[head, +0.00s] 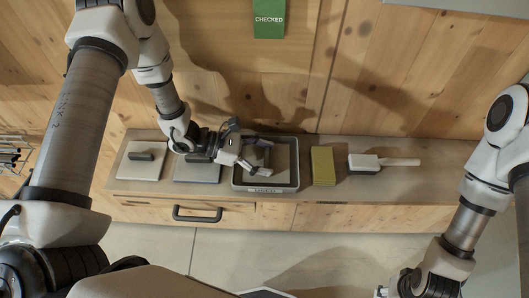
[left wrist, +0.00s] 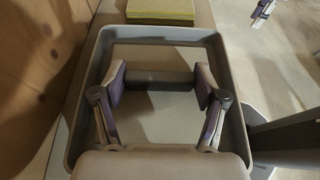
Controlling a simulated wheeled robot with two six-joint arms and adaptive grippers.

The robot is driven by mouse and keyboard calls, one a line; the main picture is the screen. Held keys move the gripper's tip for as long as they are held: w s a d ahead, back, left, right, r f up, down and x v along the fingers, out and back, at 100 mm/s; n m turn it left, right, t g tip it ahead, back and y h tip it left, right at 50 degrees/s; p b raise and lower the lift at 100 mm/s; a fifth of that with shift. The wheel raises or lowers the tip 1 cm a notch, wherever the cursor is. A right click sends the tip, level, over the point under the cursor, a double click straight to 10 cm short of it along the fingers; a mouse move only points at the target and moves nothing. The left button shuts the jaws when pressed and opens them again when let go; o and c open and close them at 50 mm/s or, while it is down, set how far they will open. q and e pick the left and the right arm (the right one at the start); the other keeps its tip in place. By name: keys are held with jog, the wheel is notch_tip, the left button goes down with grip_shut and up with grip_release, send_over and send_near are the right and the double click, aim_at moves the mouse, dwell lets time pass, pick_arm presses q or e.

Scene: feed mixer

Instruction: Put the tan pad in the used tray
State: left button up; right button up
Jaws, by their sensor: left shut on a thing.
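The used tray (head: 236,186) is a dark-rimmed tray with a label on its front, on the counter. In the left wrist view its grey rim (left wrist: 235,125) surrounds my fingers. My left gripper (head: 265,157) is over the tray, shut on the dark handle (left wrist: 158,80) of the tan pad. The pad (left wrist: 160,117) is flat and pale under the handle, within the tray's outline; whether it touches the bottom I cannot tell. My right gripper (head: 408,286) is low at the right, away from the counter, its fingers unclear.
Left of the tray are a blue-grey pad (head: 198,173) and a pale pad with a dark handle (head: 140,166). Right of it are a yellow-green block (head: 323,166) and a brush (head: 365,163). A drawer handle (head: 197,216) juts out below. A green sign (head: 269,19) is behind.

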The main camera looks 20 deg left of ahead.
pick_arm(q)
jog(key=shift+d+f+b, duration=0.1)
jog(key=shift+f+b, duration=0.05)
jog(key=shift+b, duration=0.15)
jog(key=o, duration=1.1)
jog(key=shift+r, duration=0.3)
jog(key=v, duration=1.2)
jog(key=shift+f, duration=0.1)
